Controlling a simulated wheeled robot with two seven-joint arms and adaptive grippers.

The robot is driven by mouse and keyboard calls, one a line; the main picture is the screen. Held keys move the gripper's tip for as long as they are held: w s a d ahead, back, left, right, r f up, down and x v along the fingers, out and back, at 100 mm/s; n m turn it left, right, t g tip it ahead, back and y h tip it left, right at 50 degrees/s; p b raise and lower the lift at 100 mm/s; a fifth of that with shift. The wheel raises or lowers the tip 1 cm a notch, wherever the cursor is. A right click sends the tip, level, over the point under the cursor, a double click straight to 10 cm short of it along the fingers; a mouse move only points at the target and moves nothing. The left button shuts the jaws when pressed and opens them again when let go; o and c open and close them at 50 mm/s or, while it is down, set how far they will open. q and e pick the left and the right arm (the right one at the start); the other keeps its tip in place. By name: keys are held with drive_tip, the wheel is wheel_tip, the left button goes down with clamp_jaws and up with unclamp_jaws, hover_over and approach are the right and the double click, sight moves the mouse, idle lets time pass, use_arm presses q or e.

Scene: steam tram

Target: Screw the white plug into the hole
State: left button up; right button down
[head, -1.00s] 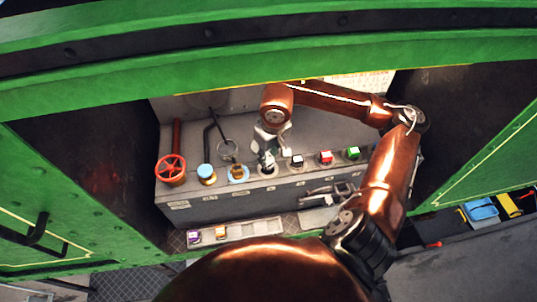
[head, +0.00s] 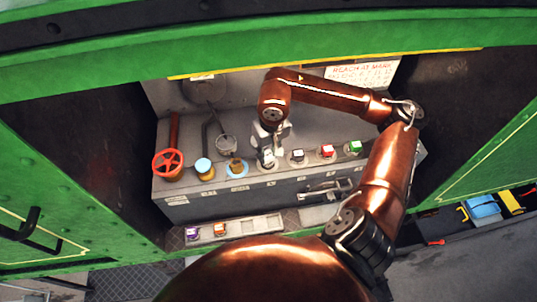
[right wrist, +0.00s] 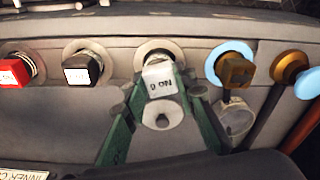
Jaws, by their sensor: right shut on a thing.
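The white plug (right wrist: 160,78) has dark lettering on its face and sits at a pale round collar (right wrist: 158,50) in the sloped grey panel. My right gripper (right wrist: 163,77) is shut on it, one green finger on each side. The plug appears in line with the collar; how deep it sits in the hole is hidden. In the head view the white plug (head: 267,158) shows small under my right gripper (head: 269,153), between the brown plug and the black plug. My left gripper is not in view.
A brown plug in a blue ring (right wrist: 235,68), a black plug (right wrist: 82,70) and a red plug (right wrist: 16,71) flank it. The head view shows a green plug (head: 354,147), red handwheel (head: 168,163) and blue-capped fitting (head: 204,167). A tray (head: 262,226) holds purple and orange plugs.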

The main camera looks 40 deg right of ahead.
drive_tip(key=shift+m, duration=0.7)
drive_tip(key=shift+a+m+b, duration=0.1)
drive_tip(key=shift+m+b, duration=0.4)
drive_tip(key=shift+m, duration=0.6)
drive_tip(key=shift+m+h, duration=0.3)
drive_tip(key=shift+m, duration=0.6)
drive_tip(key=shift+w+m, duration=0.1)
drive_tip(key=shift+m, duration=0.3)
drive_tip(key=m+b, duration=0.1)
drive_tip(key=m, duration=0.2)
drive_tip(key=shift+g, duration=0.3)
